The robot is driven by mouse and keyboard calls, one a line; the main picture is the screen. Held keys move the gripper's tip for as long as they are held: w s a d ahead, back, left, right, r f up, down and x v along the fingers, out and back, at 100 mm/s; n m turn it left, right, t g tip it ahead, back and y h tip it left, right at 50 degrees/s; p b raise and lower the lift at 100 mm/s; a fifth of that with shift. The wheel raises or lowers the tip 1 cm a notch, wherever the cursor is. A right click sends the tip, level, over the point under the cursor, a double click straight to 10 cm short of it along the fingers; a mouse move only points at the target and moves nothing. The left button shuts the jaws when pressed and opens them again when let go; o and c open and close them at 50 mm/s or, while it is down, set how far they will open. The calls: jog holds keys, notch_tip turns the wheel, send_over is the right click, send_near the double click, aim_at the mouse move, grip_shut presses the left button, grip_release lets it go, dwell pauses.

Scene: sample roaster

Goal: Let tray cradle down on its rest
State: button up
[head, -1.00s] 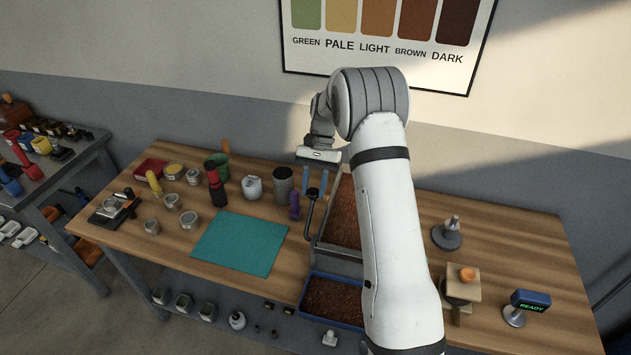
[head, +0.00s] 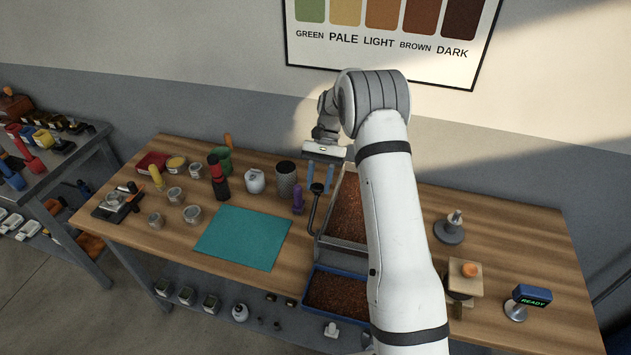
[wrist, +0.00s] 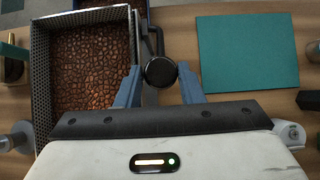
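The tray cradle is a perforated metal tray (head: 340,242) of brown beans, on the table beside my arm. In the wrist view its wall (wrist: 41,85) shows at left. A bent dark handle with a round black knob (head: 317,188) stands at its left side. The knob (wrist: 160,72) lies between my blue fingertips in the wrist view.
A blue bin of beans (head: 335,294) sits just in front of the tray. A teal mat (head: 243,236) lies to the left, with a purple-handled tool (head: 298,200) between it and the handle. Cups and jars crowd the back left. A READY display (head: 532,295) stands at right.

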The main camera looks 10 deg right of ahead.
jog(key=o, duration=0.3)
jog(key=shift+w+d+f, duration=0.15)
jog(key=shift+w+f, duration=0.1)
jog(key=shift+f, duration=0.05)
jog(key=shift+o, duration=0.5)
jog(key=shift+r, duration=0.1)
jog(key=shift+s+r, duration=0.1)
jog(key=shift+s, duration=0.05)
jog(key=b+v, duration=0.2)
jog(key=v, duration=0.5)
jog(key=shift+w+r, duration=0.25)
jog(key=shift+r, duration=0.1)
